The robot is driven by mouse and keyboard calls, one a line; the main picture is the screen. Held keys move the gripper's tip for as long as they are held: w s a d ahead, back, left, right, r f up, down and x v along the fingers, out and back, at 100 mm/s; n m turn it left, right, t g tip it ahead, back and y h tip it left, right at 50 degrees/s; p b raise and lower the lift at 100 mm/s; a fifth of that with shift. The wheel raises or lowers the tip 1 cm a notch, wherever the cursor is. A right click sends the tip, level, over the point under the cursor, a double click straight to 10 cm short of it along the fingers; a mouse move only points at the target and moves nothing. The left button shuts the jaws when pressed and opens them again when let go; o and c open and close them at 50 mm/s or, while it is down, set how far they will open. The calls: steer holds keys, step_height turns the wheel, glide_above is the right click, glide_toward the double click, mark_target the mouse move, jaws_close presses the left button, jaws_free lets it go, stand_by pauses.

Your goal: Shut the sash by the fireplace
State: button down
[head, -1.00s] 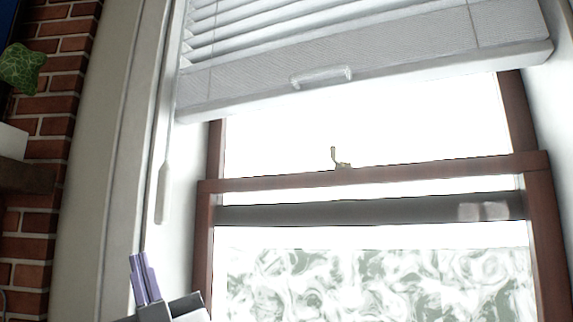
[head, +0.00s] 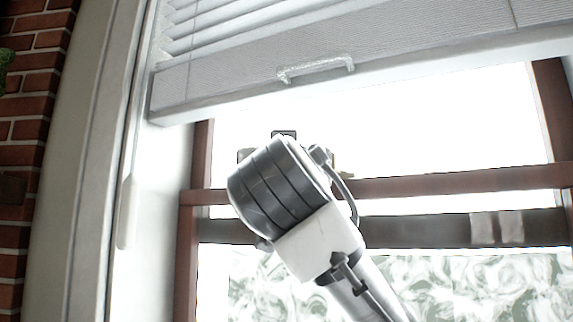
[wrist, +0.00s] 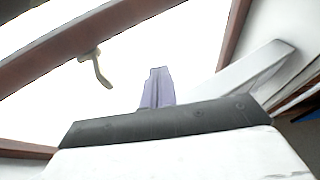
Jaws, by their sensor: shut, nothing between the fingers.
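The window sash has a brown wooden top rail (head: 450,184) that crosses the window below the blind. In the wrist view the rail (wrist: 60,52) runs diagonally across the upper left. A small hooked latch (wrist: 97,68) hangs off it there. In the head view my arm hides most of the latch and the left middle of the rail. My gripper (wrist: 158,72) has its two purple fingers together and empty. The fingertips show right of the latch against the bright pane, apart from the rail in the picture. In the head view my wrist hides the fingers.
A grey-white blind (head: 400,60) with a pull handle (head: 316,67) hangs just above my wrist. A blind wand (head: 127,212) hangs at the left, near the brick wall (head: 25,130). A dark bar (head: 420,230) crosses below the sash rail. Patterned glass fills the lower part.

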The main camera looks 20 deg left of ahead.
steer(key=p+x, duration=0.4)
steer(key=x, duration=0.5)
steer(key=shift+s+d+f, duration=0.1)
steer(key=shift+f, duration=0.95)
steer(key=shift+s+f, duration=0.1)
steer(key=shift+f, duration=0.95)
step_height(320, 180, down, 9)
steer(key=b, duration=0.7)
steer(key=shift+f, duration=0.1)
